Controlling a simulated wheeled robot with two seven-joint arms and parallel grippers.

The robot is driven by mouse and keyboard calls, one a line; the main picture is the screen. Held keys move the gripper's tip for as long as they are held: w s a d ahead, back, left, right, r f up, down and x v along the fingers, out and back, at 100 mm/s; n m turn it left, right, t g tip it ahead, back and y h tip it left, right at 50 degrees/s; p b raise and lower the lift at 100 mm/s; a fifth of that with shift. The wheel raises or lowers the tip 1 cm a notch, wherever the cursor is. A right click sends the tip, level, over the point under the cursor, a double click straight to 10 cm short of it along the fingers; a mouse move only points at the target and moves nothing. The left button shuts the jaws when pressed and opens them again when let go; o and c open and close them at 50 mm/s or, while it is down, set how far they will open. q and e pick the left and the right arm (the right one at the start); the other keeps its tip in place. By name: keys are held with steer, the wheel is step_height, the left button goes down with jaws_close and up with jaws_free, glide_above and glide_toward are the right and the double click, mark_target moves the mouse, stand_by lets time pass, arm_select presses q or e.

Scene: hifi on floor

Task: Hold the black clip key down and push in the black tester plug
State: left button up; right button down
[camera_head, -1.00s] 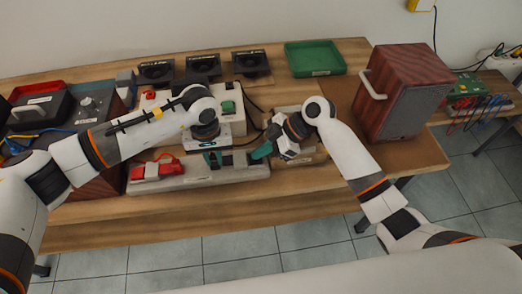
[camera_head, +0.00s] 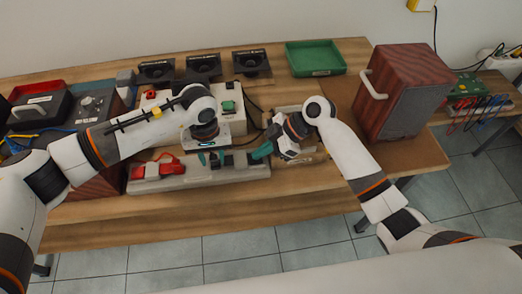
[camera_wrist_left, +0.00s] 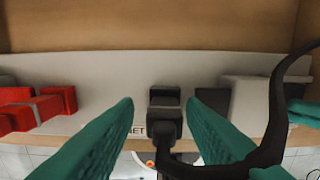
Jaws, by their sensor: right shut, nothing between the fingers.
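In the left wrist view a black clip key (camera_wrist_left: 165,96) sits on the pale grey strip. A black plug-like body (camera_wrist_left: 164,128) with a dark cable is just in front of it. My left gripper (camera_wrist_left: 160,108) is open, its green fingers either side of these black parts with gaps visible. In the head view my left gripper (camera_head: 208,159) points down over the strip, its fingertips largely hidden by the wrist. My right gripper (camera_head: 262,151) is shut and empty at the strip's right end. I cannot tell whether the plug is seated.
A red clip (camera_head: 160,166) is at the strip's left; it also shows in the left wrist view (camera_wrist_left: 40,108). A white box with a green switch (camera_head: 228,106) stands behind. A wooden speaker (camera_head: 402,92) is right, a green tray (camera_head: 314,57) behind. The front table edge is clear.

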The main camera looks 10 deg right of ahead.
mark_target(262, 158)
arm_select(q)
step_height(262, 158, up, 12)
steer(key=shift+s, duration=0.15)
arm_select(e)
steer(key=shift+s+d+f, duration=0.1)
steer(key=shift+s+f, duration=0.2)
steer(key=shift+f, duration=0.1)
arm_select(q)
steer(key=shift+d+r, duration=0.1)
steer(key=shift+r, duration=2.9)
arm_select(e)
steer(key=shift+r, duration=0.1)
steer(key=shift+w+r, duration=0.1)
steer(key=shift+r, duration=0.2)
step_height(262, 158, up, 3)
steer(key=shift+w+r, duration=0.1)
steer(key=shift+w, duration=0.05)
steer(key=v, duration=1)
steer(key=shift+r, duration=0.45)
